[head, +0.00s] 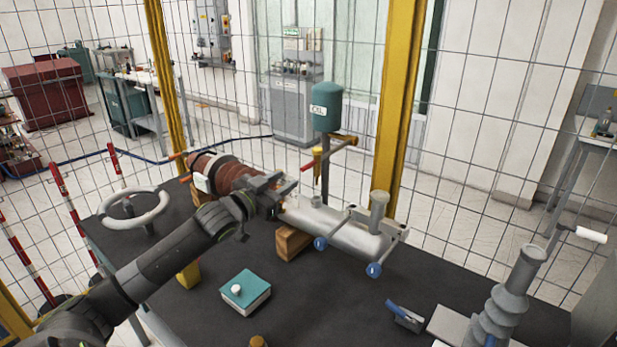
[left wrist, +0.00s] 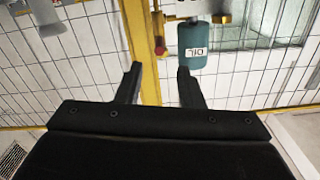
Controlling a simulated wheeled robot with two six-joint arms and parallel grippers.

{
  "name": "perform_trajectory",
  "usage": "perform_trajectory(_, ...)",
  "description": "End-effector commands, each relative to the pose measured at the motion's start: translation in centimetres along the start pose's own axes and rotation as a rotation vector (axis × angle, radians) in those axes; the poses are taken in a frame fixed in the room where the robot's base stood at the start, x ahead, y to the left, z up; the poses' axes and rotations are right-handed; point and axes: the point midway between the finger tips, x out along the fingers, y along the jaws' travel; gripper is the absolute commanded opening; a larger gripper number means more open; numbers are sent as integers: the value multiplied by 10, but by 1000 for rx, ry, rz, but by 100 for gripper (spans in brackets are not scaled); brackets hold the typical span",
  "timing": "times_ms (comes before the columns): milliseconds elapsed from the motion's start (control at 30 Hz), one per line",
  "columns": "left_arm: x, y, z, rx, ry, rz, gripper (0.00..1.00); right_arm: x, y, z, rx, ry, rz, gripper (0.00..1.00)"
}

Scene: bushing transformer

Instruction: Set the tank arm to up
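The green oil tank (head: 326,106), marked OIL, stands on a dark post at the back of the bench. Below it a yellow arm (head: 340,147) with a red-tipped end (head: 308,166) crosses the post at a slant. My left gripper (head: 284,187) is in front of the post and lower left of the arm, beside a brown ribbed bushing. In the left wrist view my left gripper (left wrist: 158,80) is open and empty, and the tank (left wrist: 192,46) shows upside down beyond its right finger. My right gripper is in neither view.
A silver cylinder (head: 345,240) with blue knobs lies right of my gripper on wooden blocks. A handwheel (head: 134,208), a teal book-like box (head: 245,291) and a grey ribbed bushing (head: 505,300) stand around the dark bench. A yellow post (head: 398,100) and wire fence close the back.

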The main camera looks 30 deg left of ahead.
Motion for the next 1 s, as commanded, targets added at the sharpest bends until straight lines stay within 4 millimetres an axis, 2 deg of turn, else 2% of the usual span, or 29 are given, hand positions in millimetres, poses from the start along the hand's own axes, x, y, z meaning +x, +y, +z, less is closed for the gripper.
perform_trajectory(33, 6, 1, 4, -1, 4, -1, 34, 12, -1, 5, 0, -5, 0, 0)
perform_trajectory(400, 50, 2, 4, -3, 4, 1, 34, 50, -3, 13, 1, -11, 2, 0)
perform_trajectory(700, 88, 1, 2, -3, 3, 1, 34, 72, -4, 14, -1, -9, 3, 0)
perform_trajectory(1000, 106, 1, 0, -1, 1, 2, 34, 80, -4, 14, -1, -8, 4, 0)
